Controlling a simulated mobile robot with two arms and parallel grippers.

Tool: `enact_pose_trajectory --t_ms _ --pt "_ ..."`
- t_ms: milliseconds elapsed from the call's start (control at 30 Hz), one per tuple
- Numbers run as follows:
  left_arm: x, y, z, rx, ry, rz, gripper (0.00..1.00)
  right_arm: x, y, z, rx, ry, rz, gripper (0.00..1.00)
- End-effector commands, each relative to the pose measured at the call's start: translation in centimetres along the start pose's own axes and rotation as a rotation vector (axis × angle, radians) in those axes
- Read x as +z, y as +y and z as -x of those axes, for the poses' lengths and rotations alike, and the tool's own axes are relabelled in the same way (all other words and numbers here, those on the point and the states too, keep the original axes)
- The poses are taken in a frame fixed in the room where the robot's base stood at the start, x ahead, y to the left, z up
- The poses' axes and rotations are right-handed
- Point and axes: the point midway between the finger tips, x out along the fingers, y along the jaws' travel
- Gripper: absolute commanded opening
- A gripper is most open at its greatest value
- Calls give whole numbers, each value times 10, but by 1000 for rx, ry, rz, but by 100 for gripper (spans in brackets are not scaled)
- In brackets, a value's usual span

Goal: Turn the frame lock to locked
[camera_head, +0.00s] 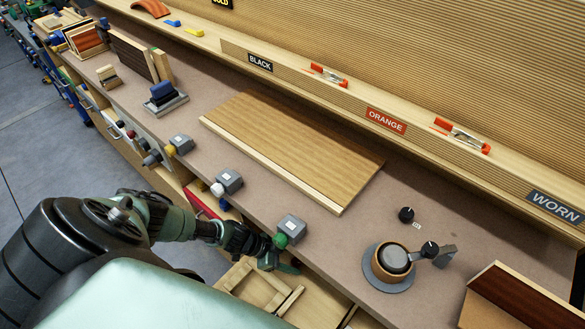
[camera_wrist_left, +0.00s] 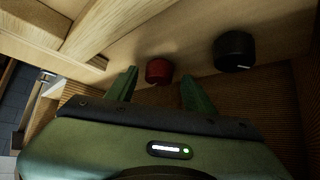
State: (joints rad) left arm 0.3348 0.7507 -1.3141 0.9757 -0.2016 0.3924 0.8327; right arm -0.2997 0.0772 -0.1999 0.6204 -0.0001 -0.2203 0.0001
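My left gripper (camera_head: 279,263) is low at the bench's front edge, just below a grey box with a green knob (camera_head: 281,240). In the left wrist view its two green fingers (camera_wrist_left: 159,73) are apart. A round red knob (camera_wrist_left: 159,70) shows between and beyond the fingertips; I cannot tell whether they touch it. A black knob (camera_wrist_left: 234,51) with a small white mark is to its right. Both knobs are on a wooden face under pale wooden bars. No label marks either as the frame lock. My right gripper is not in view.
An open wooden frame (camera_head: 244,293) lies beside the left gripper. More grey boxes with knobs (camera_head: 229,181) line the bench edge. A veneered board (camera_head: 292,147), a round pot (camera_head: 394,260) and a small black dial (camera_head: 406,214) are on the bench. Bare bench lies between board and pot.

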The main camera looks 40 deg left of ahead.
Motion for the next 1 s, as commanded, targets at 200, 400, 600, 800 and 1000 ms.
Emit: enact_pose_trajectory --t_ms 200,400,600,800,1000 --pt "0 1 0 2 -1 1 54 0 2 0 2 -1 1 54" --pt "1 1 10 2 -1 1 54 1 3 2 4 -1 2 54" --pt "2 1 44 1 -3 1 54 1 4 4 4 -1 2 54" --pt "1 1 71 2 -1 1 54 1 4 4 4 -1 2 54" --pt "0 1 78 2 0 1 54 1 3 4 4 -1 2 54"
